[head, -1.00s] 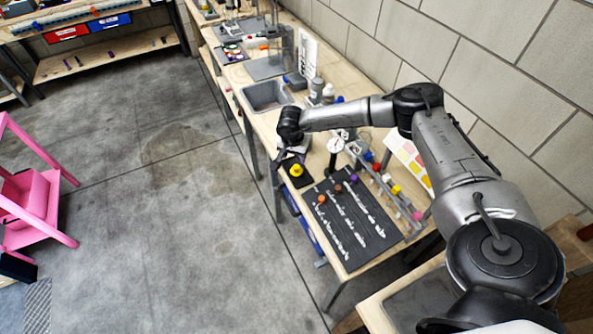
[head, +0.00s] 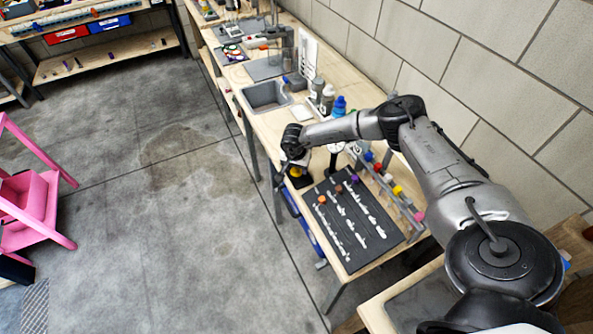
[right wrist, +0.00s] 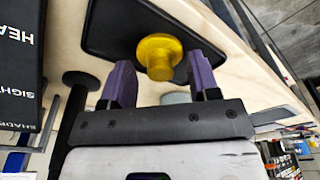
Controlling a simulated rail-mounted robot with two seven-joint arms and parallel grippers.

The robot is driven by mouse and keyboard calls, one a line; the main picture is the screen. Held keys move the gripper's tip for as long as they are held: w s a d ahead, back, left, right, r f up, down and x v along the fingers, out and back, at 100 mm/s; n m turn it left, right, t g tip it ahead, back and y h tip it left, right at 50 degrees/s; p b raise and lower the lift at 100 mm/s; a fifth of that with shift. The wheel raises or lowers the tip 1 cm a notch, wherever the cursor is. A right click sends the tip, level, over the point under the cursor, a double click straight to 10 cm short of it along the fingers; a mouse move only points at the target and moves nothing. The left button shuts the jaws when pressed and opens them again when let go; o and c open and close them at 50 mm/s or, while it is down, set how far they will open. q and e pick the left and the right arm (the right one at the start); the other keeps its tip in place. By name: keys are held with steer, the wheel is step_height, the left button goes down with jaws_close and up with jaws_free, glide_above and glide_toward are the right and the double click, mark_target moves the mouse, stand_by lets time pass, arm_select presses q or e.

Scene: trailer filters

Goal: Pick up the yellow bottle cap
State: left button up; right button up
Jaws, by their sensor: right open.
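The yellow bottle cap (head: 296,172) sits on a small black tray at the front edge of the workbench. In the right wrist view the cap (right wrist: 159,50) shows clearly on the dark tray (right wrist: 110,30). My right gripper (right wrist: 160,72) is open, with its two purple fingertips on either side of the cap and a gap on each side. In the head view my right gripper (head: 296,163) is over the tray and partly covers the cap. My left gripper is not in view.
A dark board (head: 350,218) with small parts and coloured caps lies nearer on the bench. A rack of coloured caps (head: 388,182) stands beside it. Bottles (head: 328,98) and a grey bin (head: 267,95) are farther back. A brick wall (head: 480,70) borders the right.

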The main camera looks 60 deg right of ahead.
steer(key=shift+c, duration=0.3)
steer(key=c, duration=0.9)
steer(key=shift+c, duration=0.2)
